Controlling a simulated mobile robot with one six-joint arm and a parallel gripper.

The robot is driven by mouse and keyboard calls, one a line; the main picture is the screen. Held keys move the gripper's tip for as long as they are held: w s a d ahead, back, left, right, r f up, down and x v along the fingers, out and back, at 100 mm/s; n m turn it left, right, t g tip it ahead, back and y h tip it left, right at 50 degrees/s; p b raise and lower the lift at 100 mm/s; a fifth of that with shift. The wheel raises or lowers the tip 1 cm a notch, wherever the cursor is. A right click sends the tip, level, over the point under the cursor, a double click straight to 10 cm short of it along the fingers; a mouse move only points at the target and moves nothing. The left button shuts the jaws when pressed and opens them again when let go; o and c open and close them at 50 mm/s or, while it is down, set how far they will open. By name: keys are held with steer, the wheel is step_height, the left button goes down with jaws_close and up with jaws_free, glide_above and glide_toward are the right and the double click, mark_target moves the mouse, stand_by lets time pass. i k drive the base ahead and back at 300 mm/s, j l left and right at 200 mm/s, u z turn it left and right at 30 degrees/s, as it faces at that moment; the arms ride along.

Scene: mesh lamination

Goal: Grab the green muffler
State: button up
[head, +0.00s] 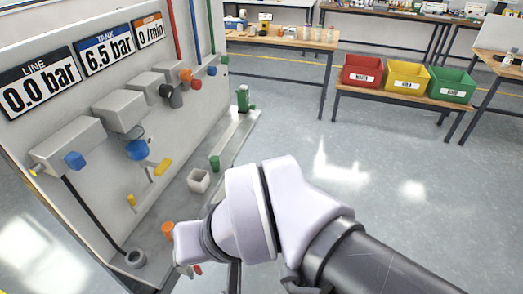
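Several green parts show on the pneumatic bench in the head view, and I cannot tell for sure which is the muffler. A small green cylinder (215,162) stands on the bench ledge, left of my arm. A taller green part (243,98) stands at the ledge's far end, and a small green fitting (224,60) is on the panel's right edge. My gripper (187,269) is low at the ledge's near end, mostly hidden by my wrist and closer to the viewer than the green parts. Its fingers are too hidden to tell whether they are open.
The panel (140,100) rises on the left with grey boxes, blue and orange knobs and pressure displays. A small white cup (199,180) and an orange part (168,229) sit near my wrist. Red, yellow and green bins (407,76) stand behind. Open floor lies right.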

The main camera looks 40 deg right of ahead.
mark_target(215, 161)
steer(key=z, duration=0.6)
steer(key=i+l+u, duration=0.2)
steer(key=u, duration=0.25)
steer(key=i+l+u, duration=0.15)
steer(key=l+u, duration=0.75)
steer(key=i+l+u, duration=0.1)
steer(key=l+u, duration=0.85)
steer(key=k+l+u, duration=0.2)
steer(key=u, duration=0.25)
steer(key=l, duration=0.1)
